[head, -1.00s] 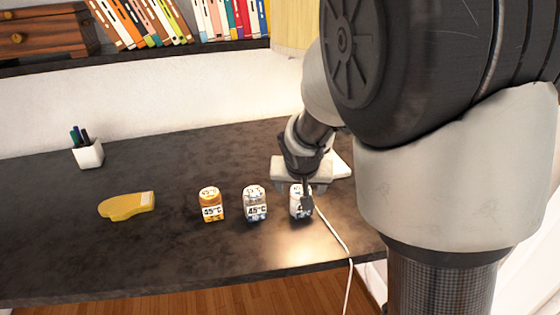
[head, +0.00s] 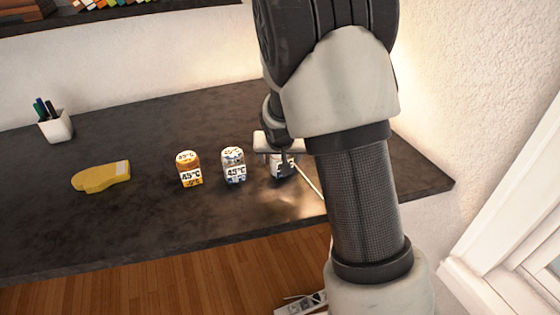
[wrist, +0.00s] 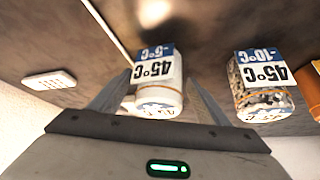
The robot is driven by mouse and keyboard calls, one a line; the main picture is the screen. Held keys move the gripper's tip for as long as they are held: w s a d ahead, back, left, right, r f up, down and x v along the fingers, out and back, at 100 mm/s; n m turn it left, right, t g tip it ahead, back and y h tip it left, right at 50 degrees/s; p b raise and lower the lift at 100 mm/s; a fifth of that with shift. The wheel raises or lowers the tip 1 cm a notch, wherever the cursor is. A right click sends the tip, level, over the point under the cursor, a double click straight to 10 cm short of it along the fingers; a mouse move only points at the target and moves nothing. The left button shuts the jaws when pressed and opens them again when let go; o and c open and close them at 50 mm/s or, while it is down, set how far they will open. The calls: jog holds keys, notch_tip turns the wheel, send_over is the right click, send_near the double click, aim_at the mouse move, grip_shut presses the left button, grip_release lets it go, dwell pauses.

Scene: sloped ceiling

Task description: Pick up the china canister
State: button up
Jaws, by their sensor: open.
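A white canister, seemingly the china one (wrist: 160,95), has a 45°C label and stands on the dark desk. My gripper (wrist: 159,78) is open, with one finger on each side of this canister in the wrist view. Whether the fingers touch it cannot be told. In the head view the white canister (head: 279,172) is partly hidden by my gripper (head: 284,160). A speckled canister with a blue-edged label (head: 233,167) stands just left of it, and an orange canister (head: 189,170) stands further left. The speckled canister (wrist: 262,88) is outside my fingers in the wrist view.
The dark desk (head: 130,230) has free room in front of the canisters. A yellow object (head: 101,177) lies at left, and a white pen cup (head: 55,126) stands behind it. A white cord (head: 308,181) runs close to the white canister. A wall bounds the desk at back.

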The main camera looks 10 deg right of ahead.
jog(key=c, duration=1.2)
jog(key=shift+r, duration=0.1)
jog(key=shift+c, duration=0.6)
